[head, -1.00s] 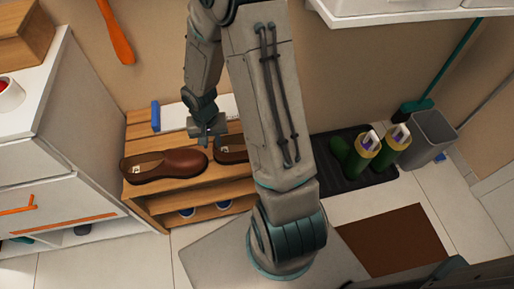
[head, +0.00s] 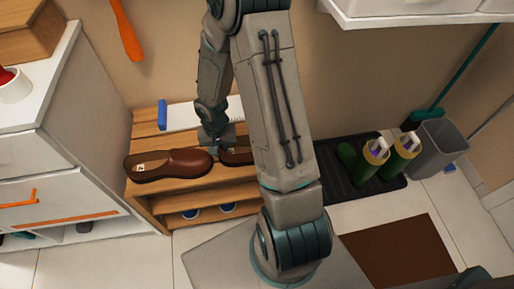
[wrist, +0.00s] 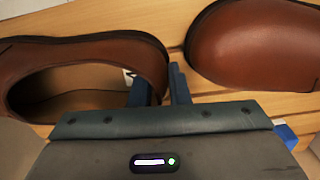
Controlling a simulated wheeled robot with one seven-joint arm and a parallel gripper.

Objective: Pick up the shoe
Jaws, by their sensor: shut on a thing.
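Two brown leather shoes lie in a row on top of a wooden rack. The left shoe (head: 178,164) is whole in the head view; its rounded toe shows at the right of the wrist view (wrist: 255,48). The right shoe (head: 238,158) is partly hidden behind my arm; its heel and opening show at the left of the wrist view (wrist: 150,55). My gripper (head: 221,146) is down at the right shoe's heel. In the wrist view its blue fingers (wrist: 160,90) are shut on the heel wall, one inside the opening and one outside. The shoe appears still on the rack.
The wooden rack (head: 157,207) has blue-and-white items on its lower shelf and a white, blue-ended object (head: 190,113) behind the shoes. A white cabinet (head: 80,165) stands left. Green boots (head: 370,165) on a black tray and a grey bin (head: 437,147) stand right.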

